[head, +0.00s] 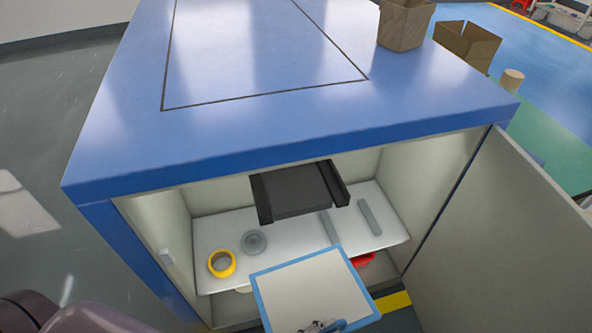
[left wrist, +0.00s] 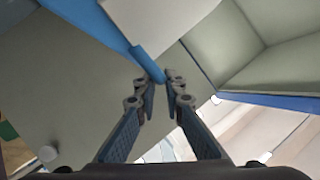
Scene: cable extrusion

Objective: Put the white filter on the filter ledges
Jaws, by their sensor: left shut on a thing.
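The white filter (head: 308,290), a flat white panel with a blue frame, is at the bottom middle of the head view, in front of the open cabinet. My left gripper (head: 325,326) is at its near edge, mostly cut off by the frame. In the left wrist view the gripper (left wrist: 160,82) is shut on the filter's blue frame (left wrist: 148,64); the white panel (left wrist: 165,22) extends beyond. The filter ledges (head: 263,198) are dark rails under the cabinet's top; the right rail (head: 335,184) flanks a dark central block. The filter is below and apart from them. My right gripper is out of view.
The shelf (head: 300,236) holds a yellow ring (head: 221,263), a grey ring (head: 254,242) and two grey bars (head: 369,217). A red item (head: 362,260) is partly hidden behind the filter. The open door (head: 480,240) stands at the right. Cardboard boxes (head: 404,25) are at the back right.

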